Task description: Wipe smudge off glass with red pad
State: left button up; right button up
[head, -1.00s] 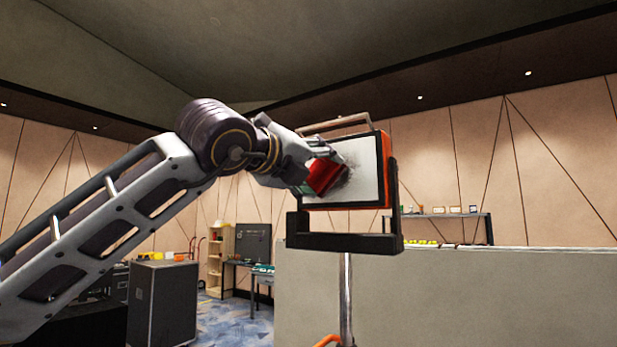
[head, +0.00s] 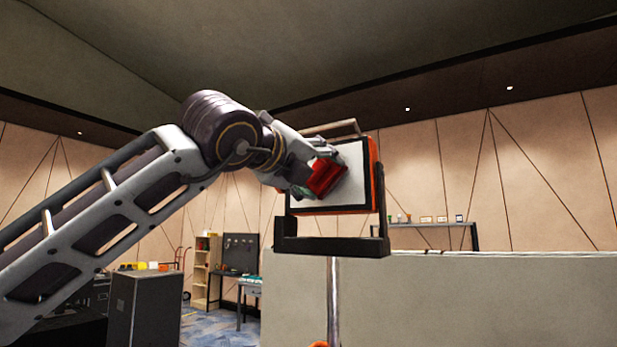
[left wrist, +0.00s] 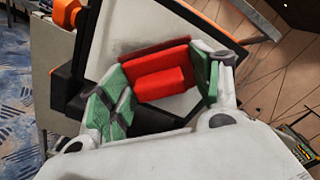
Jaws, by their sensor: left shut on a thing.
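The red pad (head: 326,178) is in my left gripper (head: 317,181), against or very near the lamp's pale glass (head: 356,188); exact contact is hard to tell. In the left wrist view the red pad (left wrist: 160,84) sits between the green-lined fingers of the gripper (left wrist: 165,90). The pale glass (left wrist: 133,30) lies beyond it, in a black frame with an orange housing. Faint grey shading shows on the glass beside the pad there. In the head view the exposed glass looks mostly clean; the pad and gripper hide its left part. My right gripper is out of view.
The lamp hangs in a black bracket (head: 330,246) on a metal pole (head: 333,300). A long grey partition (head: 450,300) stands behind on the right. A dark case (head: 150,310) is at lower left. A shelf with small items (head: 430,222) is at the back.

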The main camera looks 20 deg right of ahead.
pick_arm(q)
jog(key=shift+s+d+b, duration=0.3)
jog(key=shift+s+d, duration=0.25)
jog(key=shift+s, duration=0.05)
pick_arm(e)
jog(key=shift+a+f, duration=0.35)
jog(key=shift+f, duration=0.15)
pick_arm(q)
jog(key=shift+s+d+f+b, duration=0.1)
jog(key=shift+s+d+b, duration=0.3)
jog(key=shift+s, duration=0.1)
jog(key=shift+s+d+b, duration=0.55)
jog(key=shift+s+d, duration=0.25)
jog(key=shift+s, duration=0.2)
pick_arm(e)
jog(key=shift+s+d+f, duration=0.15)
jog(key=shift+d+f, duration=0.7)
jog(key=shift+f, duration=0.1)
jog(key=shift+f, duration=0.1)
pick_arm(q)
jog(key=shift+b, duration=0.35)
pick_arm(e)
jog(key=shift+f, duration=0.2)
